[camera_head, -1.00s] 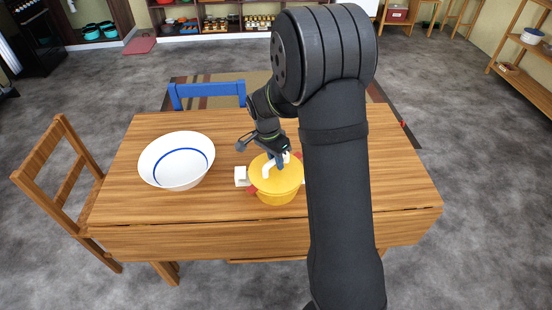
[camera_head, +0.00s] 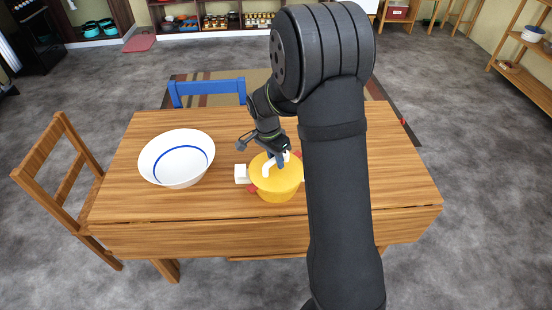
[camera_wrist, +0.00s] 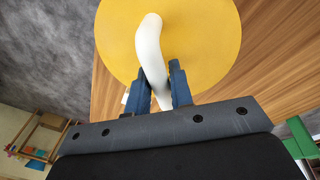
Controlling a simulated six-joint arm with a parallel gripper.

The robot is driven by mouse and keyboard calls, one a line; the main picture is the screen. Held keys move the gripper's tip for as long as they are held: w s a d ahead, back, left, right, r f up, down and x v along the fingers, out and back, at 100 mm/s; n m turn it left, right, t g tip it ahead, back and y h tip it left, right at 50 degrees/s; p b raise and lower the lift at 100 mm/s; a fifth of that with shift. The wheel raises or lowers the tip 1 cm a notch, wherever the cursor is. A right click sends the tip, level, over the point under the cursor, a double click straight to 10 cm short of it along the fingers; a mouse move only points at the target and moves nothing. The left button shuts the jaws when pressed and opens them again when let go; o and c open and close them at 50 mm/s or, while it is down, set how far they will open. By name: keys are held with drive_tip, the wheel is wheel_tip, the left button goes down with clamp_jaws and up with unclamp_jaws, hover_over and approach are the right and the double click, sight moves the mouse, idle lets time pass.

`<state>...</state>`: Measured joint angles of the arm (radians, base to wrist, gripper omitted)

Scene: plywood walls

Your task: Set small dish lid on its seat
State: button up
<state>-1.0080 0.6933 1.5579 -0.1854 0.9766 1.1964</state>
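The lid (camera_head: 286,178) is a flat yellow disc with a white bent handle (camera_head: 267,168). In the head view it lies over the top of a yellow pot (camera_head: 277,196) with red side handles; I cannot tell whether it is fully seated or slightly above the rim. My gripper (camera_head: 279,160) is at the lid's handle. In the wrist view the lid (camera_wrist: 205,45) fills the upper middle, and my gripper's blue fingers (camera_wrist: 160,88) close on both sides of the white handle (camera_wrist: 149,50). The lid hides the pot there.
A white bowl with a blue ring (camera_head: 177,160) stands left on the wooden table (camera_head: 130,215). A small white block (camera_head: 241,174) is just left of the pot. A blue chair (camera_head: 207,88) is behind and a wooden chair (camera_head: 62,185) left. My arm hides the table's right middle.

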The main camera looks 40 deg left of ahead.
drive_tip(key=o, duration=0.4)
drive_tip(key=shift+r, duration=0.1)
drive_tip(key=a+r, duration=0.1)
drive_tip(key=r, duration=0.4)
drive_tip(key=s+r, duration=0.1)
drive_tip(key=r, duration=0.5)
drive_tip(key=a+r, duration=0.1)
drive_tip(key=r, duration=0.5)
drive_tip(key=shift+s+a, duration=0.3)
drive_tip(key=shift+f, duration=0.1)
drive_tip(key=d+f, duration=0.1)
drive_tip(key=f, duration=0.4)
drive_tip(key=w+f, duration=0.1)
drive_tip(key=f, duration=0.5)
drive_tip(key=d+f, duration=0.1)
drive_tip(key=f, duration=0.5)
drive_tip(key=shift+w+d, duration=0.3)
drive_tip(key=shift+r, duration=0.25)
drive_tip(key=shift+r, duration=0.1)
